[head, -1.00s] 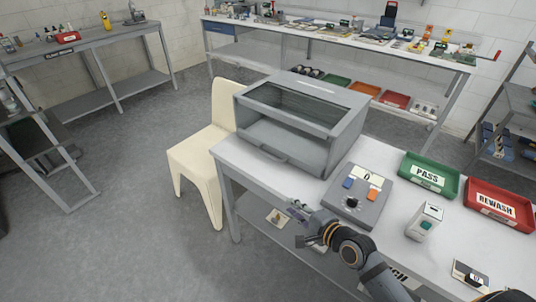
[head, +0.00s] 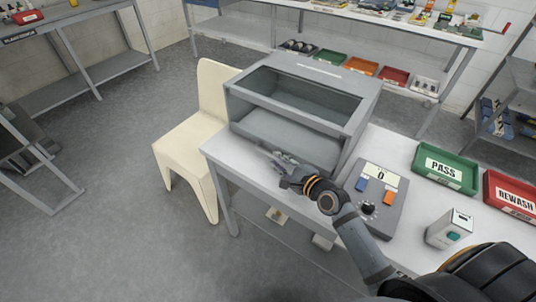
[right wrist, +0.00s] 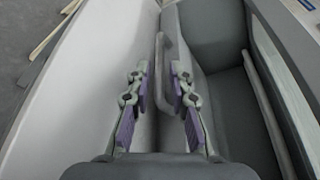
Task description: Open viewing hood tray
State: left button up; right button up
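The grey viewing hood (head: 352,122) stands on the white bench, with a dark glass window in its sloped top and an open-looking front. Its grey tray (right wrist: 210,105) shows in the right wrist view, with a pale bar handle (right wrist: 168,58) along its front edge. My right gripper (head: 279,158) is at the hood's front lower edge. In the right wrist view its purple-padded fingers (right wrist: 160,75) are apart, with the handle between or just beyond them. I cannot tell whether they touch it. In the head view the gripper hides much of the handle. My left gripper is not in view.
A cream chair (head: 190,145) stands left of the bench, close to the hood. Right of the hood are a counter box (head: 375,195) with blue and orange buttons, a green PASS tray (head: 446,164), a red REWASH tray (head: 512,190) and a small white device (head: 450,227).

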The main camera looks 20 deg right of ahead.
aim_at(271, 155)
jog(key=x, duration=0.5)
jog(key=shift+w, duration=0.25)
jog(key=shift+w+a+f, duration=0.1)
jog(key=shift+w, duration=0.05)
jog(key=shift+c, duration=0.3)
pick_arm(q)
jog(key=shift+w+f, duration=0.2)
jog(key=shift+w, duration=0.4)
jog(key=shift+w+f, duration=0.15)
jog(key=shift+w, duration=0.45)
pick_arm(e)
grip_shut()
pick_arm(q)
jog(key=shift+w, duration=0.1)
